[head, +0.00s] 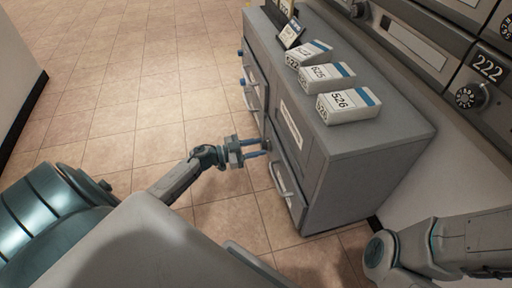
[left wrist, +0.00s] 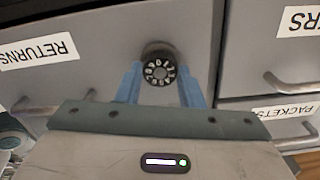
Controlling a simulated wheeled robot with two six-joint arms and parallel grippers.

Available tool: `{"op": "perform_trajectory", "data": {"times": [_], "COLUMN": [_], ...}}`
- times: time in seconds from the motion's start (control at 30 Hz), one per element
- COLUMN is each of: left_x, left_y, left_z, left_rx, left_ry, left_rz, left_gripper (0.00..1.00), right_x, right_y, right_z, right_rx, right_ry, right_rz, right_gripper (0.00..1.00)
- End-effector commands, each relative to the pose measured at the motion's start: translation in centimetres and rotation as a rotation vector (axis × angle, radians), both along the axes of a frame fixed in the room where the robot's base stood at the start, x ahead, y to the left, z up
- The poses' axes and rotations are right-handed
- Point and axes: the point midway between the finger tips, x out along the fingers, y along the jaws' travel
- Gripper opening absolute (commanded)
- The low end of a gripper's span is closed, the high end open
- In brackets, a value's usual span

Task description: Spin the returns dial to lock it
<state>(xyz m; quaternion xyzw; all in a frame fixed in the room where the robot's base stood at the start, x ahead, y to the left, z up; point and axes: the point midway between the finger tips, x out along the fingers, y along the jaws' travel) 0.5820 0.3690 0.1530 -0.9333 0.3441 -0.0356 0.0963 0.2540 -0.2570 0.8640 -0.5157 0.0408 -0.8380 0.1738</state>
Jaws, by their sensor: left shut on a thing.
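The returns dial (left wrist: 158,70) is a round black knob with white numerals. It sits on the grey drawer front beside the upside-down RETURNS label (left wrist: 38,50) in the left wrist view. My left gripper (left wrist: 160,88) has one blue finger on each side of the dial and is shut on it. In the head view my left gripper (head: 266,147) reaches the side of the grey cabinet, and its fingertips mostly hide the dial there. My right gripper is out of view; only part of that arm shows at the lower right.
The grey cabinet (head: 385,140) carries several numbered boxes, including one marked 526 (head: 348,106). Drawer handles (head: 281,181) stick out near the gripper. Wall mailboxes with a dial (head: 470,96) under 222 stand at right. Tiled floor (head: 130,90) is clear at left.

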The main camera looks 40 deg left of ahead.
Motion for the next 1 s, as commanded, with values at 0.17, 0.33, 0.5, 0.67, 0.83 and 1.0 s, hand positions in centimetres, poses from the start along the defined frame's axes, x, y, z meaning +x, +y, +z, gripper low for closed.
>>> {"op": "perform_trajectory", "data": {"times": [0.17, 0.33, 0.5, 0.67, 0.83, 1.0], "left_x": [0.0, -0.1, -0.1, -0.1, -0.1, -0.1], "left_y": [0.0, 0.0, 0.0, -0.1, -0.1, -0.1], "left_z": [0.1, 0.1, 0.1, 0.0, -0.1, -0.1], "left_rx": [0.039, 0.119, 0.233, 0.349, 0.471, 0.594], "left_ry": [-0.033, -0.102, -0.197, -0.297, -0.402, -0.507], "left_rz": [0.000, 0.000, 0.000, -0.001, -0.002, -0.002], "left_gripper": [0.11, 0.11, 0.11, 0.11, 0.11, 0.11], "right_x": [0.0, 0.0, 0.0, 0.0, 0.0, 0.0], "right_y": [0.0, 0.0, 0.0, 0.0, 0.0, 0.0], "right_z": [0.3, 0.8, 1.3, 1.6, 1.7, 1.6], "right_rx": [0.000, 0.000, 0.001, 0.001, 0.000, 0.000], "right_ry": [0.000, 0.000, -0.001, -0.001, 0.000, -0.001], "right_rz": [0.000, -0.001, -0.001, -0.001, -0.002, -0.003], "right_gripper": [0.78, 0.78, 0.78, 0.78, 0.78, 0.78]}}
